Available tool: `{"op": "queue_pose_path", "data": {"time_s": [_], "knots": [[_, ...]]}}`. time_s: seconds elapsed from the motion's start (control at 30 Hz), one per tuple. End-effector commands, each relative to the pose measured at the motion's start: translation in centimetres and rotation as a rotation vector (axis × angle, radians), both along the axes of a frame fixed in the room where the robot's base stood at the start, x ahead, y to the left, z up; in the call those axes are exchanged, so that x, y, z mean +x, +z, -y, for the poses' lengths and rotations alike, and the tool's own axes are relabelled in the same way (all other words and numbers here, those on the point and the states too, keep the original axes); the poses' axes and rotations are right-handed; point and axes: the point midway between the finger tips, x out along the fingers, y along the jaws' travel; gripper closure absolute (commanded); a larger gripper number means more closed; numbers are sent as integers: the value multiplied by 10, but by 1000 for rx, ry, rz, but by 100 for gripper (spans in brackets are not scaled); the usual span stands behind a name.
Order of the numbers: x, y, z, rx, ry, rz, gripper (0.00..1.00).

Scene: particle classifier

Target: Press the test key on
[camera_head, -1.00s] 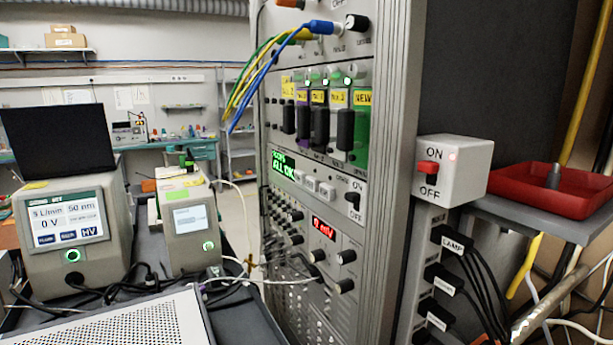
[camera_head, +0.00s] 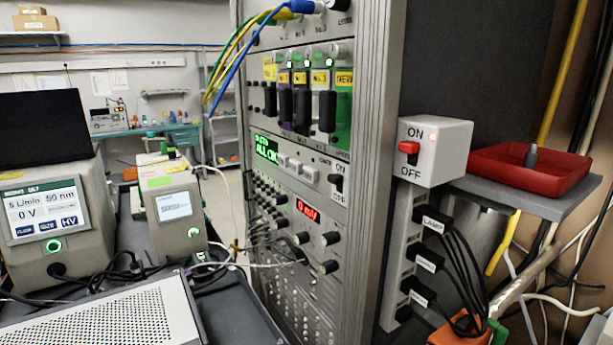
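No key clearly marked as a test key can be read. The equipment rack (camera_head: 362,200) stands in the middle. It has a green-lit display (camera_head: 266,150) reading "ALL OK", with small white push buttons (camera_head: 295,165) to its right. Right of these is a black toggle (camera_head: 337,182) between ON and OFF labels. A grey box (camera_head: 450,150) on the rack's right side has a red switch (camera_head: 409,148) between ON and OFF. Which way these switches are set is hard to tell. My gripper is not in view.
A red tray (camera_head: 490,175) sits on a grey shelf right of the switch box. Cables hang below the box, near an orange block (camera_head: 460,332). Two instruments with screens (camera_head: 45,208) (camera_head: 174,206) and a dark laptop-like panel (camera_head: 40,128) stand at left. A perforated metal case (camera_head: 110,322) fills the lower left.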

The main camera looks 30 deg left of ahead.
Motion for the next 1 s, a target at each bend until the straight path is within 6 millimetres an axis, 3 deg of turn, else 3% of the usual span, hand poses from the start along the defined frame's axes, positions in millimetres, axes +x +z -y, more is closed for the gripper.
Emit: {"op": "queue_pose_path", "data": {"time_s": [0.23, 0.67, 1.0], "knots": [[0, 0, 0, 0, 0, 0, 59], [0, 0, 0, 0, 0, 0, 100], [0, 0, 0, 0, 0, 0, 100]]}}
